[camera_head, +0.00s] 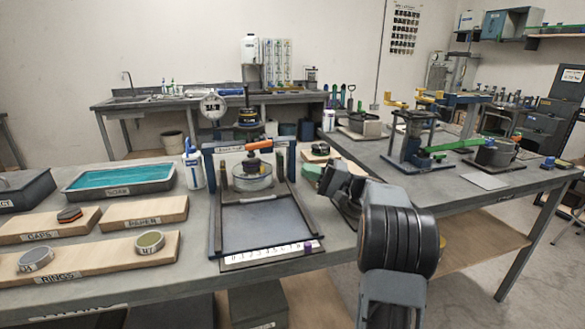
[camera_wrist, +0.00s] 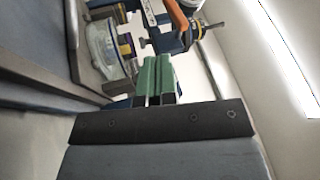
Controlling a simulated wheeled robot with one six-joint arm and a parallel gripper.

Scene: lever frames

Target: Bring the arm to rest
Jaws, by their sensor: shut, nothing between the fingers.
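My gripper (camera_head: 313,172) is at the end of my dark grey arm, over the bench just right of the blue lever frame (camera_head: 209,165). In the wrist view its green fingers (camera_wrist: 156,78) are together with nothing between them. The lever frame has an orange-tipped handle (camera_head: 258,145) above a round clear-sided piece (camera_head: 252,178). This round piece also shows in the wrist view (camera_wrist: 103,45), tilted by the camera's angle. My gripper appears apart from the frame, though the exact gap cannot be told.
A teal-filled tray (camera_head: 118,178), a white bottle (camera_head: 193,165) and wooden boards (camera_head: 144,212) with small round parts occupy the bench's left. A second bench (camera_head: 480,190) at right holds another lever device (camera_head: 413,140). Open floor shows at lower right.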

